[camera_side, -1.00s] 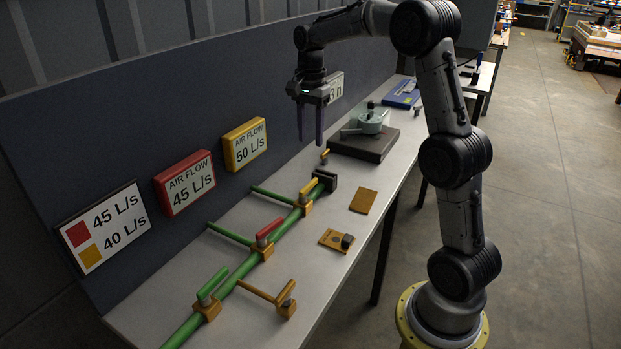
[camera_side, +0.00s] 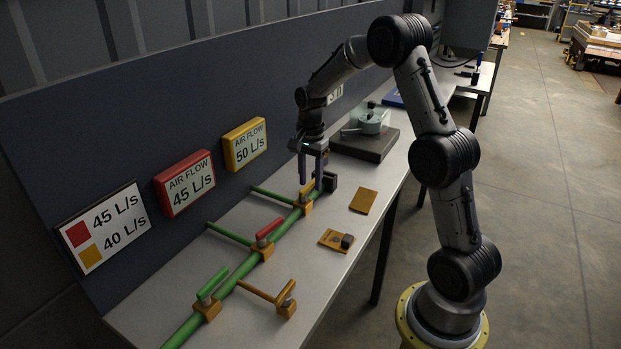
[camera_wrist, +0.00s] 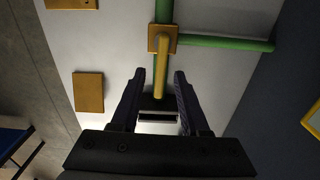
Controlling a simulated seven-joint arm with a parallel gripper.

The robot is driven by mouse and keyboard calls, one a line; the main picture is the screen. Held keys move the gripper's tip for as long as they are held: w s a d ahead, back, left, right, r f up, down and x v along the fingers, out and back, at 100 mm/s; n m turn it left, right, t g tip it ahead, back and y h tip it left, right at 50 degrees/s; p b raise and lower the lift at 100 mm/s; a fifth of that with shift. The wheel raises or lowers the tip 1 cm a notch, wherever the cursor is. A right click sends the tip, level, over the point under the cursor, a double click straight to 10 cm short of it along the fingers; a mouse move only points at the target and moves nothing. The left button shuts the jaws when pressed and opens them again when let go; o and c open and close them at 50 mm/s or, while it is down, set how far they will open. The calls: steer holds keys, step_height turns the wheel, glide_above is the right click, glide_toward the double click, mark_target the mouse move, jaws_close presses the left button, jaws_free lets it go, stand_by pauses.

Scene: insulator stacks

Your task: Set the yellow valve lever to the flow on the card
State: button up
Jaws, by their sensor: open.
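The yellow valve lever (camera_side: 307,186) sits on a brass-coloured block on the green pipe (camera_side: 279,233), near the pipe's dark end block. In the wrist view the yellow lever (camera_wrist: 160,66) lies along the pipe line. My gripper (camera_side: 312,184) is open, pointing down at the lever; in the wrist view its fingers (camera_wrist: 159,77) are on either side of the lever's free end, with gaps. The white card (camera_side: 104,227) shows a red square with 45 L/s and a yellow square with 40 L/s. The yellow sign (camera_side: 245,145) reads AIR FLOW 50 L/s.
The red sign (camera_side: 186,184) reads AIR FLOW 45 L/s. A red lever (camera_side: 269,229), a green lever (camera_side: 212,283) and a yellow pipe branch (camera_side: 256,291) are nearer the camera. A brown plate (camera_side: 363,201) and a dark instrument base (camera_side: 364,146) lie on the bench.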

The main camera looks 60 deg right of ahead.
steer(key=shift+c, duration=0.2)
jaws_close()
steer(key=shift+r, duration=0.1)
stand_by(1.1)
